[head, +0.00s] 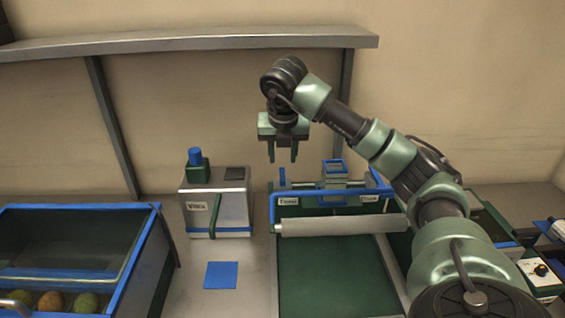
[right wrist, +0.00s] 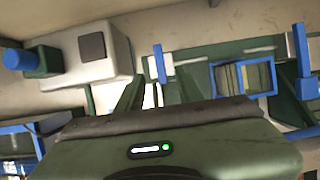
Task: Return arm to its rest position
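My right arm (head: 372,145) comes in from the lower right in the head view and reaches up and over the bench. Its gripper (head: 282,158) points down, with two dark green fingers set apart and nothing between them. It hangs in the air in front of the wall, above the back of the green tray station. In the right wrist view the two fingers (right wrist: 145,98) also stand apart and empty. My left gripper is in neither view.
A grey machine (head: 218,205) with a blue knob stands left of the gripper. A blue-rimmed bin (head: 128,270) with fruit is at lower left. The green station (head: 330,272) has a white roller (head: 340,226). A blue square (head: 221,275) lies on the bench. A shelf (head: 200,43) runs along the wall.

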